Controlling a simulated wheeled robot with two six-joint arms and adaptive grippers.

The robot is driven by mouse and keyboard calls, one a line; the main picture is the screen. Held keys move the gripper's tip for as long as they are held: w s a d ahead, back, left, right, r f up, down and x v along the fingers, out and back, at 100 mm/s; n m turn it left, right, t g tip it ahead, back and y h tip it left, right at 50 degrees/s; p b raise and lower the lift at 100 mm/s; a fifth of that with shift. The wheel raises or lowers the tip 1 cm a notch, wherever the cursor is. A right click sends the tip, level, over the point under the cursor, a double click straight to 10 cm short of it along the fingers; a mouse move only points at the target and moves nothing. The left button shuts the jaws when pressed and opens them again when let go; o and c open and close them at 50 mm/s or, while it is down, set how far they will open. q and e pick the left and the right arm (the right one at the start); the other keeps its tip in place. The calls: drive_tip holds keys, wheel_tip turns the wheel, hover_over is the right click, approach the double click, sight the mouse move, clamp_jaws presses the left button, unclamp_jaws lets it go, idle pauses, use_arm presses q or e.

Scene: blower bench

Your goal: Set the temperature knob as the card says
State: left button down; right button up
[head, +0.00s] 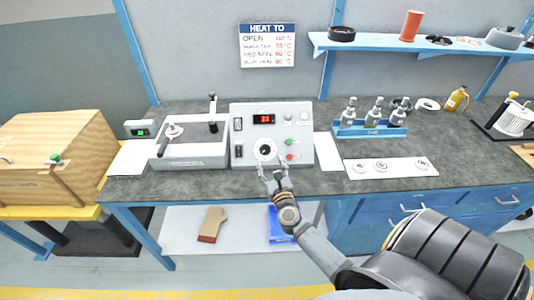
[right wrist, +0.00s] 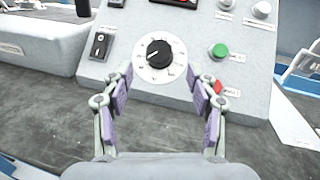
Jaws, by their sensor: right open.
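The temperature knob (right wrist: 159,54) is a black knob on a white dial marked with ticks, low on the front of a light grey control box (head: 240,118). It also shows in the head view (head: 265,150). My right gripper (right wrist: 166,88) is open and empty. Its fingers spread on both sides of the dial, short of the knob and apart from it. The card (head: 267,45) on the back wall is headed HEAT TO and lists several lines with temperatures; its small text is hard to read. A red-lit display (head: 264,119) sits above the knob. My left gripper is out of view.
A green button (right wrist: 218,51) and a red button (right wrist: 217,88) sit right of the dial, the red one close to my right finger. A black rocker switch (right wrist: 99,45) is at the left. A grey tray (head: 190,163) stands left of the box.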

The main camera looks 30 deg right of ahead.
sight(265, 152)
drive_tip(key=x, duration=0.5)
drive_tip(key=shift+w, duration=0.2)
drive_tip(key=c, duration=1.2)
drive_tip(key=m+h+b, duration=0.1)
drive_tip(key=m, duration=0.1)
drive_tip(key=m+g+h+b, duration=0.2)
drive_tip(key=m+h, duration=0.1)
drive_tip(key=shift+w+a+f+m, duration=0.15)
drive_tip(key=shift+a+f+m, duration=0.15)
drive_tip(key=shift+a, duration=0.05)
drive_tip(key=m+g+h+b, duration=0.1)
drive_tip(key=m, duration=0.1)
drive_tip(key=m+g+h+b, duration=0.1)
drive_tip(key=m+b, duration=0.1)
drive_tip(key=shift+w+a+b, duration=0.15)
drive_tip(key=shift+a+b, duration=0.05)
drive_tip(key=shift+b, duration=0.1)
drive_tip(key=shift+r+m+g+h+b, duration=0.25)
drive_tip(key=shift+m+g+h+b, duration=0.55)
drive_tip(key=shift+m+g+b, duration=0.45)
drive_tip(key=shift+m, duration=0.25)
